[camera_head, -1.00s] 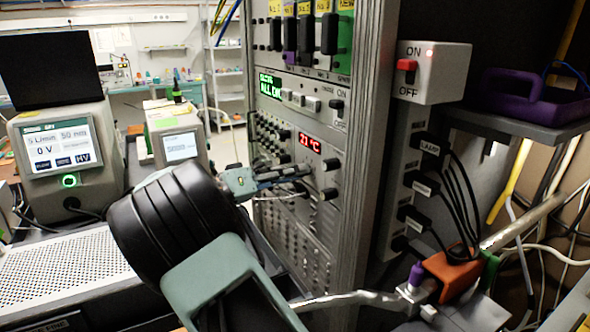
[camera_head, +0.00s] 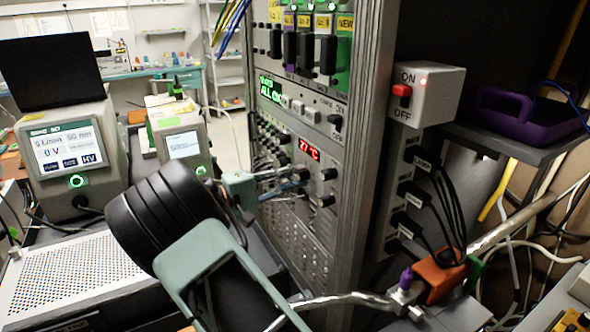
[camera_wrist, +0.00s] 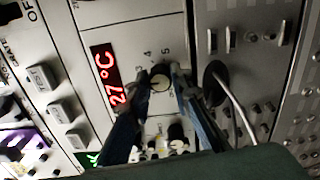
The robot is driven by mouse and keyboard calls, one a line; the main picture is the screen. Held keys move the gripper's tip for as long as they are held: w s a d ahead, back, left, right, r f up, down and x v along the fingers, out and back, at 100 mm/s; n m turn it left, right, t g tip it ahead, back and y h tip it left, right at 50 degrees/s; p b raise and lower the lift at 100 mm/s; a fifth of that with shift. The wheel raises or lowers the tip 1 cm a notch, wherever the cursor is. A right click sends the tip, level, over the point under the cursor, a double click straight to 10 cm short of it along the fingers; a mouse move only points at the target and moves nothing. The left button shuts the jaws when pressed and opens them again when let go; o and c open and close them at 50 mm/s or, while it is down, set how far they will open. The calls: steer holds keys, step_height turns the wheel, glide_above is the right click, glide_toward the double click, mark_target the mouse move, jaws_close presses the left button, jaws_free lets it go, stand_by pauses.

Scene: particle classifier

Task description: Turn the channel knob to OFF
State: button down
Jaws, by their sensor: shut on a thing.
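The channel knob (camera_wrist: 159,78) is a small round black knob with a pale pointer on the rack's grey panel. The numbers 3, 4 and 5 are printed around it, beside the red 27 °C display. In the wrist view, my gripper (camera_wrist: 156,84) has one blue-grey finger on each side of the knob and is shut on it. No OFF mark is legible near this knob. In the head view, my gripper (camera_head: 304,178) reaches the panel just below the red display (camera_head: 309,149). Its fingers hide the knob there.
Other knobs (camera_head: 328,174) sit close to the fingers. A green display (camera_head: 270,87) and white buttons (camera_head: 299,106) are above. A separate ON/OFF switch box (camera_head: 425,95) with a red switch is to the right. A perforated metal box (camera_head: 75,275) lies at lower left.

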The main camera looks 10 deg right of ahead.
steer(key=n+p, duration=0.5)
steer(key=n, duration=0.1)
steer(key=shift+s+r+n, duration=0.1)
steer(key=shift+r+n, duration=0.05)
steer(key=shift+n, duration=0.15)
steer(key=n+p, duration=0.4)
steer(key=n, duration=0.1)
steer(key=n+p, duration=0.3)
steer(key=n, duration=0.3)
steer(key=n+p, duration=0.2)
steer(key=n, duration=0.3)
steer(key=shift+n, duration=0.4)
steer(key=c, duration=1.7)
jaws_free()
steer(key=shift+c, duration=0.2)
